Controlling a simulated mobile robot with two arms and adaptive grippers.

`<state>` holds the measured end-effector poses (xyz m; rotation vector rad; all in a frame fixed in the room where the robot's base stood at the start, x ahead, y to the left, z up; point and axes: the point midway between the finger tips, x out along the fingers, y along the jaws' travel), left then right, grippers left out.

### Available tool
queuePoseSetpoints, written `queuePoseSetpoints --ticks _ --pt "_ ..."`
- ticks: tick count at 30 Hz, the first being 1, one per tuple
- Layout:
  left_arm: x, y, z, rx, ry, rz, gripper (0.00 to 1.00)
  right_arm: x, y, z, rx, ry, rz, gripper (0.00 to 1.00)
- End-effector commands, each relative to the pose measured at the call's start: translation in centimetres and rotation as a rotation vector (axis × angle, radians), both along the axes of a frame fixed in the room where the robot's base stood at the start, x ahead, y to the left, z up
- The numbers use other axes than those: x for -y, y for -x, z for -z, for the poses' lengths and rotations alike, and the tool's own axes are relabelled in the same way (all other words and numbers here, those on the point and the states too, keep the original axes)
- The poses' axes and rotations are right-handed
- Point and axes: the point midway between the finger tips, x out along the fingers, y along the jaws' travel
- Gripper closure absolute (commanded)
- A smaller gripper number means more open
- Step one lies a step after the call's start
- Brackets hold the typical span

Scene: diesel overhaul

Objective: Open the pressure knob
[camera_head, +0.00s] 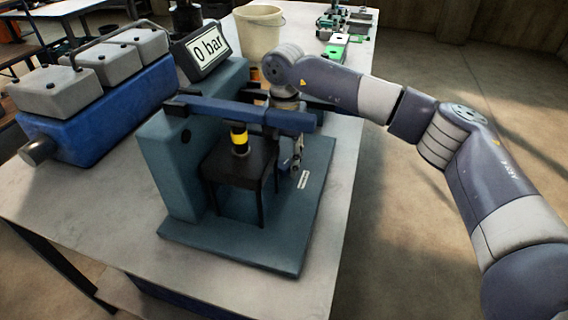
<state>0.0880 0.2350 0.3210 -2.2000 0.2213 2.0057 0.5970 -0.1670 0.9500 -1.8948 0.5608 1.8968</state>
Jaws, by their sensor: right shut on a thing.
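The pressure test stand (180,160) is a blue-grey block on a flat base plate, with a blue lever bar (235,109) across its top. Its display (207,46) reads "0 bar". My right gripper (291,164) points down beside the stand, past the right end of the bar and close to a small white label (304,179) on the base plate. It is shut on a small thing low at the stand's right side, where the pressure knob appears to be. The knob itself is hidden by the gripper. My left gripper is out of view.
A black small frame (240,165) with a black and yellow injector (239,139) stands under the bar. A blue engine block (100,110) with grey covers is at the left. A cream bucket (259,33) and green parts (336,47) stand farther back. The front table corner is clear.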

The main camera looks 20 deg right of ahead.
Motion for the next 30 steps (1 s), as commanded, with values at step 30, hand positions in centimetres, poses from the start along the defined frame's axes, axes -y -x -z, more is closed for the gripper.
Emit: queuePoseSetpoints --ticks 30 --pt "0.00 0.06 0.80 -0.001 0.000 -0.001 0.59 0.08 -0.23 -0.31 0.008 -0.001 -0.167 0.90"
